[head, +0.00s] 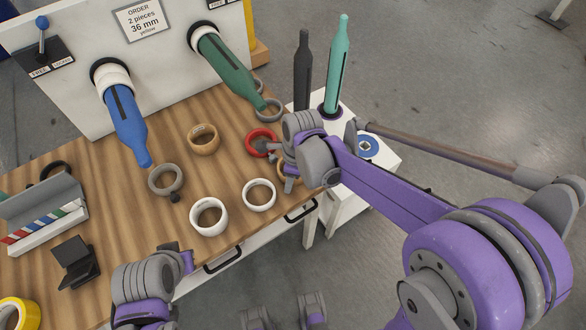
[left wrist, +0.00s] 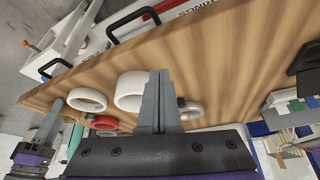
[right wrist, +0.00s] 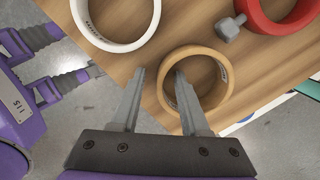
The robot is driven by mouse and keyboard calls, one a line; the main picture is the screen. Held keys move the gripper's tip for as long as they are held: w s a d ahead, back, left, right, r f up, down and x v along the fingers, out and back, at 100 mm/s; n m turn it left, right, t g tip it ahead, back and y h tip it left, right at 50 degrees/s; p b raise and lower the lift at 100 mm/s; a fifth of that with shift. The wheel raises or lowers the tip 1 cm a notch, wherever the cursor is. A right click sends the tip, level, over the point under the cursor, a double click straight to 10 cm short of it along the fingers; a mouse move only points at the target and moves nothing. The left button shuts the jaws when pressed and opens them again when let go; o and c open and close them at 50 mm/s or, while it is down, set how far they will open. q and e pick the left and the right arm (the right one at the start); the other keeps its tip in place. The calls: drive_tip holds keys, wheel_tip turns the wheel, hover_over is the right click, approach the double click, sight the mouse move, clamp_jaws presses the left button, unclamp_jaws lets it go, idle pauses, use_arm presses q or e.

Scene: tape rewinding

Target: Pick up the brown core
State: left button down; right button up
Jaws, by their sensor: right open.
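A brown core (right wrist: 228,95) lies flat near the table edge in the right wrist view. In the head view it is mostly hidden beneath my right gripper, with part of its rim (head: 282,170) showing. My right gripper (right wrist: 160,72) is open and empty. In the right wrist view one finger overlaps the core's opening and the other is left of its wall; contact cannot be told. Another brown core (head: 204,139) lies farther back on the table in the head view. My left gripper (left wrist: 161,74) is shut with nothing seen between its fingers, near the table's front edge.
White rings (head: 259,194) (head: 209,217), a grey ring (head: 165,179) and a red ring (head: 261,142) lie around. Blue (head: 127,123) and green (head: 227,67) spindles project over the table. A white side stand (head: 377,168) is at the right.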

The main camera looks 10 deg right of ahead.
clamp_jaws()
idle(0.5)
